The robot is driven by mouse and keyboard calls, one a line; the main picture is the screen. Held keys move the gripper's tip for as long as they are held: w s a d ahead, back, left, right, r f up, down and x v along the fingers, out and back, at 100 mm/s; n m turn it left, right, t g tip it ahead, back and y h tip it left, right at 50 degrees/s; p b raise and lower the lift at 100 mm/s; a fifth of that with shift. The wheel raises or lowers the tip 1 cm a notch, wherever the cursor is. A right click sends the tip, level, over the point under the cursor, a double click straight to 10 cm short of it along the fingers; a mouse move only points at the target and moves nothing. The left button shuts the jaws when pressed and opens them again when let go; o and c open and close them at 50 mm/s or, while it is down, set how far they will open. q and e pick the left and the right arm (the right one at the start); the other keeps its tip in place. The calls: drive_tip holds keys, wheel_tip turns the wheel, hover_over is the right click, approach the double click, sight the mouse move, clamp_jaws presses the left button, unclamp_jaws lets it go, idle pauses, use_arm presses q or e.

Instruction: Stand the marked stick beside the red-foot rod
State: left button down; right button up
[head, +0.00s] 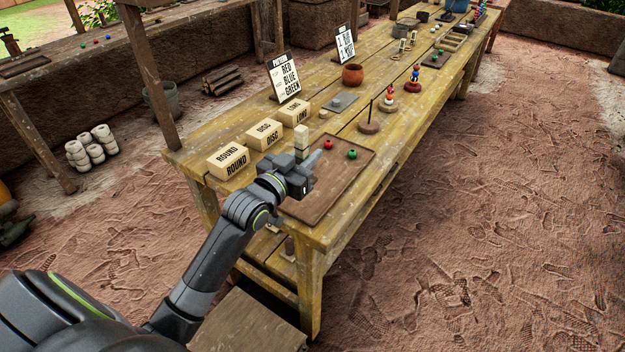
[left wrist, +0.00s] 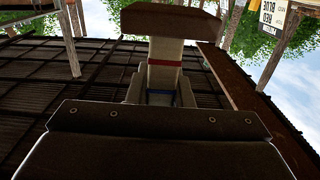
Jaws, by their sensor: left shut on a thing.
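My left gripper (head: 308,166) is over the near left part of the brown board on the table. It is shut on the marked stick (left wrist: 164,76), pale with a red band and a dark blue band in the left wrist view. In the head view the bands do not show; a pale upright piece (head: 301,138) rises just behind the gripper, and I cannot tell whether it is the stick. A rod with a dark red foot (head: 413,87) carries coloured pieces farther along the table, well apart from the gripper. My right gripper is not in view.
The brown board (head: 318,200) holds a red bead (head: 328,144) and a green bead (head: 351,154). Labelled blocks (head: 264,134) line its left. A bare rod on a brown foot (head: 369,126), another loaded rod (head: 388,103) and a clay pot (head: 352,75) stand beyond. The board's near part is clear.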

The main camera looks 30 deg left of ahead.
use_arm(q)
wheel_tip(320, 180, down, 3)
drive_tip(key=shift+r, duration=0.1)
drive_tip(key=shift+f+b, duration=0.65)
drive_tip(key=shift+f, duration=1.35)
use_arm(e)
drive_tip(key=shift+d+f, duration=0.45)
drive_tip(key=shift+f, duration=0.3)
use_arm(q)
drive_tip(key=shift+f, duration=0.2)
drive_tip(key=c, duration=1.3)
unclamp_jaws()
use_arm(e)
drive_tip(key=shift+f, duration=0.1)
use_arm(q)
drive_tip(key=shift+r, duration=0.2)
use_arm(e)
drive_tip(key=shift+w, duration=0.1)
